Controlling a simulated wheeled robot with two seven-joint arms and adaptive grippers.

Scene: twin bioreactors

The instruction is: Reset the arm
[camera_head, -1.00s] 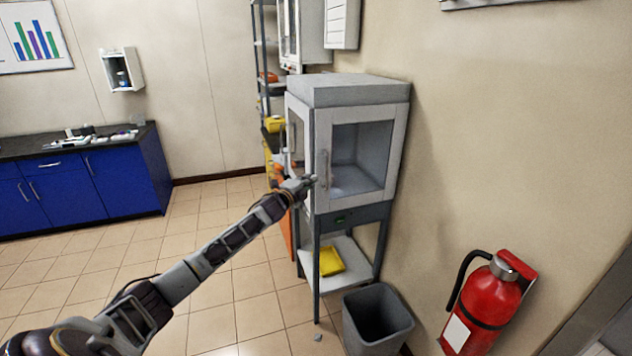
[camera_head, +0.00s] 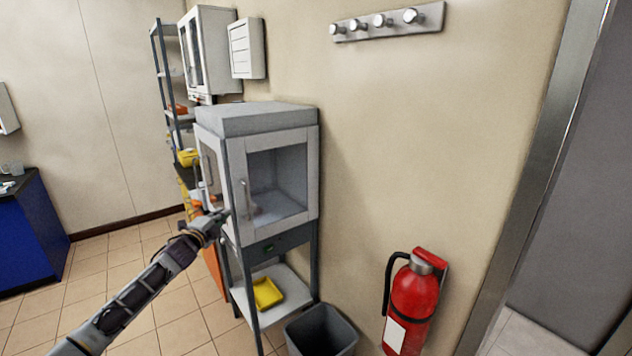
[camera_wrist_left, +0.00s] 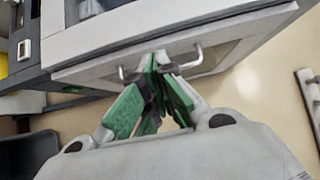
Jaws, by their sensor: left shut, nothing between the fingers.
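My left arm comes in from the lower left in the head view, and its gripper (camera_head: 222,218) is in front of the grey-white glass-door cabinet (camera_head: 268,118), near the door handle (camera_head: 247,200). In the left wrist view the green-padded fingers of the left gripper (camera_wrist_left: 160,62) meet at their tips with nothing between them. The cabinet's door handle (camera_wrist_left: 190,62) shows just beyond the fingertips there; I cannot tell whether they touch it. The cabinet door looks closed. My right gripper is not in view.
A red fire extinguisher (camera_head: 412,305) hangs on the wall to the right. A yellow tray (camera_head: 267,293) lies on the stand's lower shelf. A blue counter (camera_head: 28,235) is at the far left, with open tiled floor between.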

